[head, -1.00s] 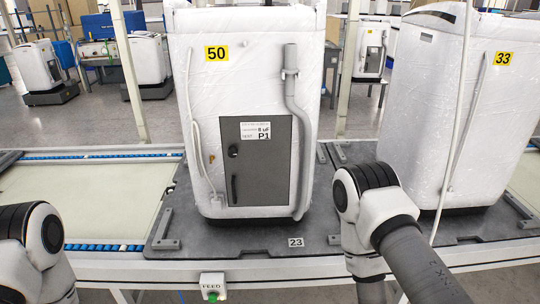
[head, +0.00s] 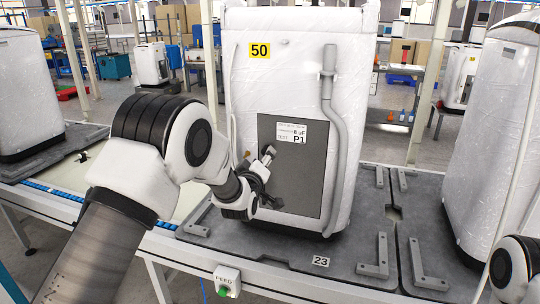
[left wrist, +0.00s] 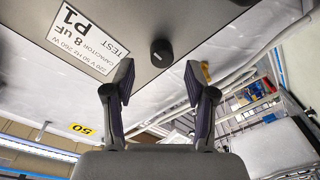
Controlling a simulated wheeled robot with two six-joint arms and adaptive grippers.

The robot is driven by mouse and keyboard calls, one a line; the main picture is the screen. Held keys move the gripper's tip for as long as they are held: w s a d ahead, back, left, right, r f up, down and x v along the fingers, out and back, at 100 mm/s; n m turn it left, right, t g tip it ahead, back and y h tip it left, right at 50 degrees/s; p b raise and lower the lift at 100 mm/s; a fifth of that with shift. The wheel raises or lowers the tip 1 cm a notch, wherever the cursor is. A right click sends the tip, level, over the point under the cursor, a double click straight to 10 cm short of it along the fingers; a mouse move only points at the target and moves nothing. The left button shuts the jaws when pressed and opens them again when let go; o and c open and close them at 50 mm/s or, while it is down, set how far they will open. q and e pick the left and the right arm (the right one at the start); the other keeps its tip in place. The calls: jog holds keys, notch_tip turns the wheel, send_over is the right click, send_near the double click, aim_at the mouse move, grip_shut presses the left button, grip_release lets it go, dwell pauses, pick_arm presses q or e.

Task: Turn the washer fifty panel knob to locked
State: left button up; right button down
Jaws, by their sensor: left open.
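The washer with the yellow 50 tag (head: 290,75) stands upright in the middle of the head view, wrapped in clear film. Its grey panel (head: 308,180) carries a white P1 label (head: 299,132). The black round knob (left wrist: 162,53) shows on the panel beside the label in the left wrist view, just beyond and between my fingertips. My left gripper (left wrist: 160,76) is open and empty, its fingers apart and not around the knob. In the head view my left gripper (head: 268,177) is in front of the panel's left edge and covers part of it. My right gripper is out of view.
A grey pipe (head: 328,100) runs down the washer's front, right of the panel. A small yellow piece (left wrist: 205,70) sits beside the panel. The washer stands on a grey pallet (head: 330,255) marked 23. A green FEED button (head: 226,281) is below. Other washers stand both sides.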

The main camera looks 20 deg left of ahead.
pick_arm(q)
jog(key=w, duration=0.3)
jog(key=shift+w+a, duration=0.2)
jog(key=shift+w, duration=0.2)
jog(key=shift+c, duration=0.4)
grip_shut()
